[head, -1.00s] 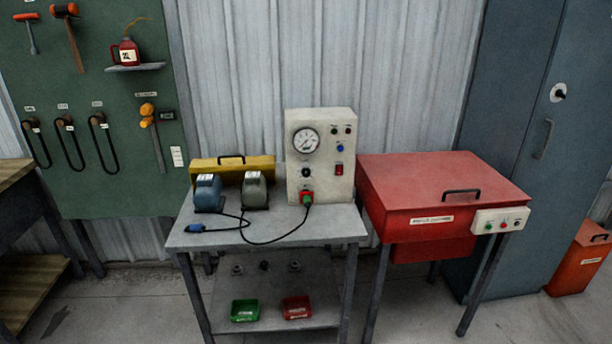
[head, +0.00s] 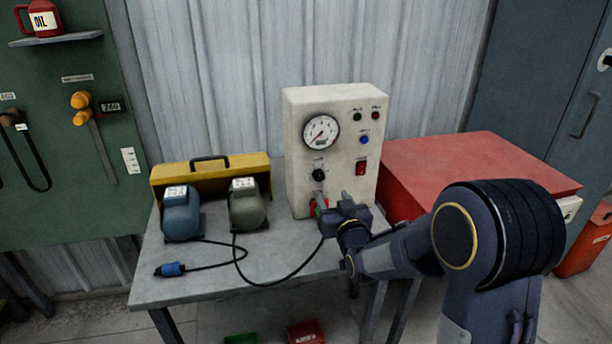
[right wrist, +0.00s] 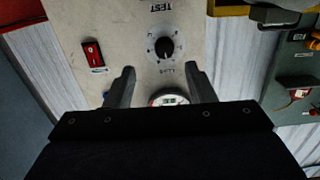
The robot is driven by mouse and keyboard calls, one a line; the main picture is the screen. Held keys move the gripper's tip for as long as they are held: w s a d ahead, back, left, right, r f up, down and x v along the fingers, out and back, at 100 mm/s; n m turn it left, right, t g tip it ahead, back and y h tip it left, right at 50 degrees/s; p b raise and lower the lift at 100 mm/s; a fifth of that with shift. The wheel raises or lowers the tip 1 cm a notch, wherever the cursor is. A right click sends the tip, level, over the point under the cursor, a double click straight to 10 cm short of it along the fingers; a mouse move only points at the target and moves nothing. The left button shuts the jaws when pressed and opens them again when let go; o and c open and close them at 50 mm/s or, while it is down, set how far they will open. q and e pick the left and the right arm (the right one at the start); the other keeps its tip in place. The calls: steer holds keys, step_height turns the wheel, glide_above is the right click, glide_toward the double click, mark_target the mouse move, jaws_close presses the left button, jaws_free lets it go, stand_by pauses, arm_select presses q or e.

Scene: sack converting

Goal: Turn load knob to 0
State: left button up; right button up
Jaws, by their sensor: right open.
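The load knob (head: 319,175) is a small black dial on the pale control box (head: 300,120), below the round gauge (head: 322,131). In the right wrist view, where the panel appears upside down, the knob (right wrist: 165,47) sits in a ring of small marks. I cannot read its setting. My right gripper (head: 333,200) is open and empty in front of the panel, below and right of the knob in the head view. In the right wrist view its fingertips (right wrist: 160,67) are apart, with the knob just beyond the gap. My left gripper is out of view.
A red switch (head: 361,168) and a blue button (head: 364,139) are right of the knob. A red-green socket with a cable lies below, partly hidden by my gripper. Two motors (head: 181,215) and a yellow toolbox (head: 165,178) stand left on the grey table (head: 160,287).

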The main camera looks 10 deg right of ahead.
mark_target(320, 178)
steer(key=w, duration=0.5)
steer(key=w+a+p, duration=0.1)
steer(key=w, duration=0.2)
steer(key=shift+w, duration=0.3)
steer(key=shift+c, duration=0.3)
